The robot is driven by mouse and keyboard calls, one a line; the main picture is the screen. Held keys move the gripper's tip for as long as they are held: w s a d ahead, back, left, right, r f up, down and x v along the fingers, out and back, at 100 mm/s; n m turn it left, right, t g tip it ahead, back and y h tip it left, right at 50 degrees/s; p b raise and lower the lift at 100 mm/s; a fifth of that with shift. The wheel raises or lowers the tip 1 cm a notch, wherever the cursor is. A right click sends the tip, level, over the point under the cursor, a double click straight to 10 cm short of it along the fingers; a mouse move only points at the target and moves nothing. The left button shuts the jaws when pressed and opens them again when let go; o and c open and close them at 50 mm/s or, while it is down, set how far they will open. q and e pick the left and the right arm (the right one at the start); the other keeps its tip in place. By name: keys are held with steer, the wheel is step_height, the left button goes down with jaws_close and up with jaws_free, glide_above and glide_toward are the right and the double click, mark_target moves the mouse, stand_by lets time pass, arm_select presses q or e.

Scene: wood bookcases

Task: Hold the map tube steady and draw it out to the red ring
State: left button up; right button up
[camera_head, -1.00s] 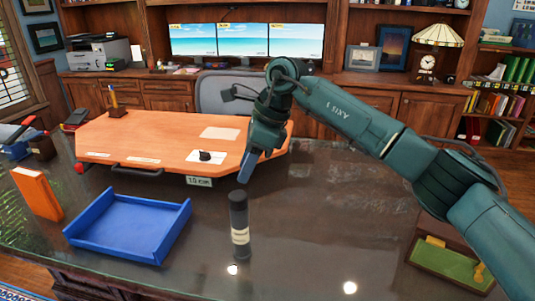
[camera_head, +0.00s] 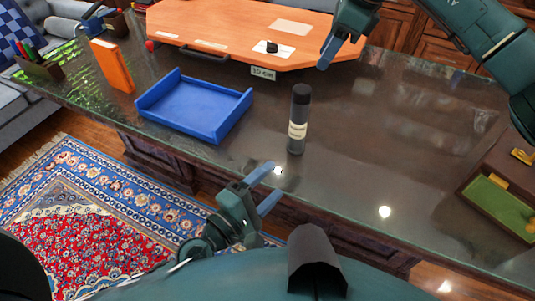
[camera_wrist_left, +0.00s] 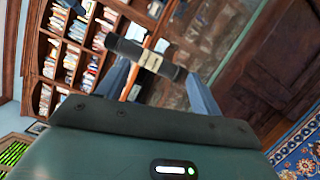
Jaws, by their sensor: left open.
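The map tube (camera_head: 298,133) is a dark upright cylinder with a cream label, standing on the dark desk. No red ring shows on it. My left gripper (camera_head: 267,188) is open and empty at the desk's front edge, short of the tube. In the left wrist view, the tube (camera_wrist_left: 150,61) lies across the picture ahead of my left gripper's two blue fingers (camera_wrist_left: 158,75), apart from them. My right gripper (camera_head: 326,62) points down behind and to the right of the tube's top, not touching it. Its finger opening is hidden.
A blue tray (camera_head: 195,108) lies left of the tube, with an orange box (camera_head: 112,65) farther left. An orange board (camera_head: 235,30) lies behind. A green-lined box (camera_head: 497,208) is at the right. Bare desk (camera_head: 400,130) lies right of the tube.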

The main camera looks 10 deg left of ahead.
mark_target(294, 127)
arm_select(q)
steer(key=w+n, duration=0.2)
steer(key=n, duration=0.3)
steer(key=w+n+y, duration=0.1)
steer(key=w+n, duration=0.1)
steer(key=n, duration=0.3)
steer(key=w+a+r+n+t, duration=0.1)
steer(key=w+n, duration=0.2)
steer(key=n, duration=0.2)
steer(key=shift+n+y, duration=0.3)
steer(key=shift+y, duration=0.1)
steer(key=shift+w, duration=0.2)
steer(key=x, duration=1.3)
steer(key=shift+s, duration=0.1)
steer(key=shift+c, duration=0.5)
